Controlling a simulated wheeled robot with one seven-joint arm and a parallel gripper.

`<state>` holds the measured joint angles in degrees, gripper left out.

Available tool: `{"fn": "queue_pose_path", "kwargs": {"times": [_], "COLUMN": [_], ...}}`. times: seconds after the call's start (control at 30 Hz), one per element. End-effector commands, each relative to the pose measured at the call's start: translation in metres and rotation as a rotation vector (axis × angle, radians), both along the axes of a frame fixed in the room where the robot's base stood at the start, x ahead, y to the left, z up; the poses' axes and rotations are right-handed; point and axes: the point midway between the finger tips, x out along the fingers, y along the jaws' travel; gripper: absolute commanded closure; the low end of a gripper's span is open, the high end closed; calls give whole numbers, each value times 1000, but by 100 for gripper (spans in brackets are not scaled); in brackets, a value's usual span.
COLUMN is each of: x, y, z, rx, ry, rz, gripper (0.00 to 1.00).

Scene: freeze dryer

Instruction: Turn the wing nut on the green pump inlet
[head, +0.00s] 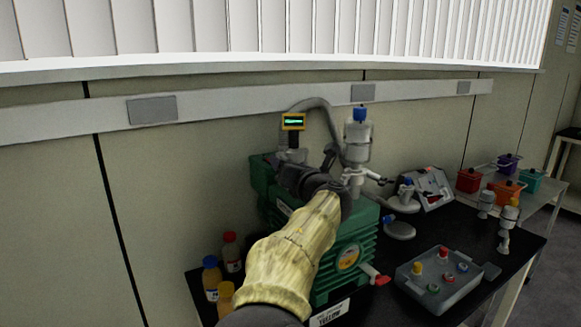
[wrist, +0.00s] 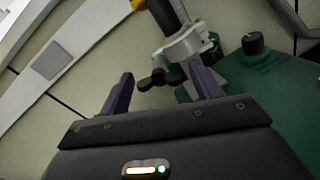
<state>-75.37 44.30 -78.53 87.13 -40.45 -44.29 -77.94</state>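The green pump (head: 345,262) stands on the black bench, with part of its green top (wrist: 262,88) at the right in the wrist view. A silver clamp (wrist: 186,44) sits around the inlet pipe there. The black wing nut (wrist: 160,78) sticks out from the clamp's lower left. My gripper (wrist: 162,73) is open, one dark finger on each side of the wing nut. Gaps show between the nut and both fingers, and I see no contact. In the head view, my arm and gripper (head: 297,172) cover the clamp and the wing nut.
A yellow gauge (head: 293,122) with a lit display stands behind my gripper. A glass vessel with a blue cap (head: 358,140) rises close to its right. A black knob (wrist: 253,43) is on the pump top. Bottles (head: 211,278) stand left, a grey tray (head: 440,286) right.

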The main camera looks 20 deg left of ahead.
Motion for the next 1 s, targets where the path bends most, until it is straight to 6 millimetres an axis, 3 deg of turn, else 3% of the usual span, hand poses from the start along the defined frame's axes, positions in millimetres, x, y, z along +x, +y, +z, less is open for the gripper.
{"fn": "queue_pose_path", "kwargs": {"times": [0.47, 1.0], "x": [-9, -74], "y": [-6, -60], "z": [0, 0], "rx": [1, 3], "ry": [0, 1], "rz": [2, 3], "gripper": [35, 35]}}
